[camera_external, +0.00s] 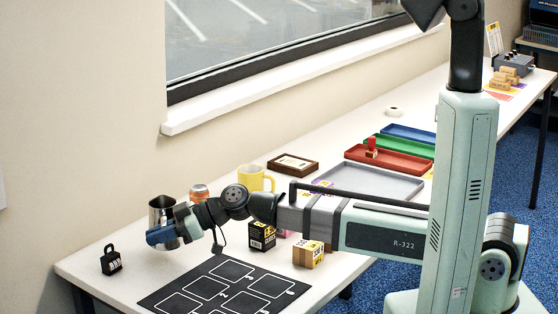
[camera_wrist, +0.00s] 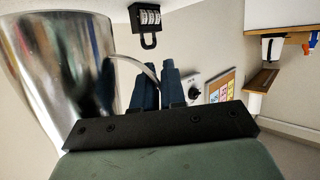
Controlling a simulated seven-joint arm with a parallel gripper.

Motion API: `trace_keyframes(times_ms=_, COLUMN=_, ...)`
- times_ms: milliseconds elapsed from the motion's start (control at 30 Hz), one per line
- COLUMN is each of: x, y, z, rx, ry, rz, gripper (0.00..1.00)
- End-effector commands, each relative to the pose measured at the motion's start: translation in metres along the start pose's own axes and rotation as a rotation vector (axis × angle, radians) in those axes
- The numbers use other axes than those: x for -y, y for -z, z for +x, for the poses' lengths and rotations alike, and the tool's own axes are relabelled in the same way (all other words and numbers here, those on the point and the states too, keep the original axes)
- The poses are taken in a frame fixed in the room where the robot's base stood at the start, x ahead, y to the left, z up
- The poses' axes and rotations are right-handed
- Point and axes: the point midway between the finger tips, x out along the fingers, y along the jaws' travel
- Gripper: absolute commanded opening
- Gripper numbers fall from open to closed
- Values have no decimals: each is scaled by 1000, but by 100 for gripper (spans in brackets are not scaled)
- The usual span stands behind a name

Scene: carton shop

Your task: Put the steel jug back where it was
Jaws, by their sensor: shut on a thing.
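The steel jug (camera_external: 161,211) is a shiny metal vessel at the near left end of the white table. In the wrist view it fills the left side (camera_wrist: 60,60), with its thin curved handle (camera_wrist: 140,66) running to my fingers. My gripper (camera_external: 160,236) is beside the jug, its dark blue fingers in front of the jug's lower part. In the wrist view my gripper (camera_wrist: 158,88) is shut on the handle. The jug's base is hidden, so I cannot tell whether it touches the table.
A black padlock (camera_external: 111,260) stands left of the jug. A black mat with white outlined squares (camera_external: 222,289) lies in front. A can (camera_external: 199,192), a yellow mug (camera_external: 256,179), a black box (camera_external: 262,236) and a yellow-brown box (camera_external: 308,254) stand to the right. Trays (camera_external: 370,183) lie farther back.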

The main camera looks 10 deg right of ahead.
Motion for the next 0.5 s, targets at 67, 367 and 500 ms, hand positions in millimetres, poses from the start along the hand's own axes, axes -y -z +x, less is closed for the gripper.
trace_keyframes(times_ms=67, x=0, y=-7, z=2, rx=1, ry=-1, rz=1, gripper=0)
trace_keyframes(times_ms=367, x=2, y=-33, z=12, rx=0, ry=-1, rz=1, gripper=0)
trace_keyframes(times_ms=500, x=2, y=-35, z=13, rx=0, ry=-1, rz=0, gripper=0)
